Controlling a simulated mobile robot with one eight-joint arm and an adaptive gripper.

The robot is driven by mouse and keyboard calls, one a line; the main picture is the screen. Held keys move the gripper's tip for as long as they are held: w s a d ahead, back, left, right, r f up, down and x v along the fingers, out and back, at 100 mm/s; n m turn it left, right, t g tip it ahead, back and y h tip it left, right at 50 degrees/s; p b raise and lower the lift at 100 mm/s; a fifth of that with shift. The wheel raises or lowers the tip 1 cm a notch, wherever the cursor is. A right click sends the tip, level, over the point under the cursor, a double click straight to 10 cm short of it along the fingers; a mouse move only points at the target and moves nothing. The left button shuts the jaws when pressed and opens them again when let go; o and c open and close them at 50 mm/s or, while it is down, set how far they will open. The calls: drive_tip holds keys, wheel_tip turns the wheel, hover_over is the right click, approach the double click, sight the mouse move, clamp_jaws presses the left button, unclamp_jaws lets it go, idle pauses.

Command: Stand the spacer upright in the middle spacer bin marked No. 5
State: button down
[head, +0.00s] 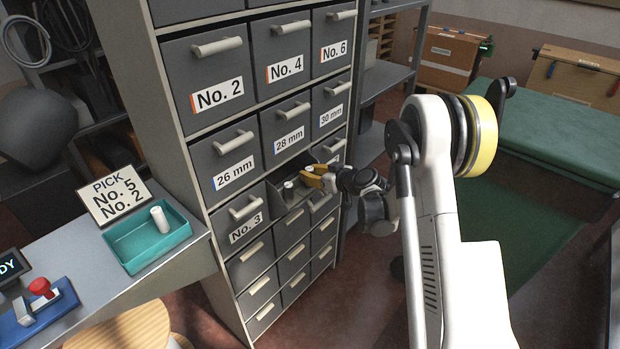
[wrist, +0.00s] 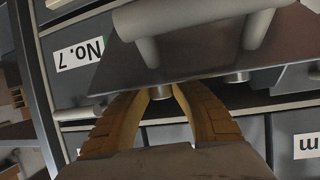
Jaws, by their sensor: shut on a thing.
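My gripper (head: 311,178) reaches in from the right with yellow fingers, over an open drawer (head: 282,204) in the middle column, right of No. 3. Its number is not readable. In the wrist view my gripper (wrist: 167,89) is shut on a small grey cylinder, the spacer (wrist: 158,93), mostly hidden by the drawer front. I cannot tell whether its lower end touches the drawer floor. Another grey cylinder (wrist: 237,77) shows beside it in the wrist view. In the head view a short pale cylinder (head: 288,186) stands in the open drawer.
Closed drawers surround it: No. 3 (head: 246,228) to the left, 28 mm (head: 288,135) above and No. 7 (wrist: 84,52) alongside. On the counter a teal tray (head: 128,262) holds a white cylinder (head: 159,219), beside a PICK sign (head: 115,197) reading No. 5, No. 2.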

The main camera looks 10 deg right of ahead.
drive_tip(key=shift+f, duration=0.15)
drive_tip(key=shift+f, duration=0.15)
drive_tip(key=c, duration=1.6)
unclamp_jaws()
drive_tip(key=shift+f, duration=0.1)
drive_tip(key=o, duration=0.3)
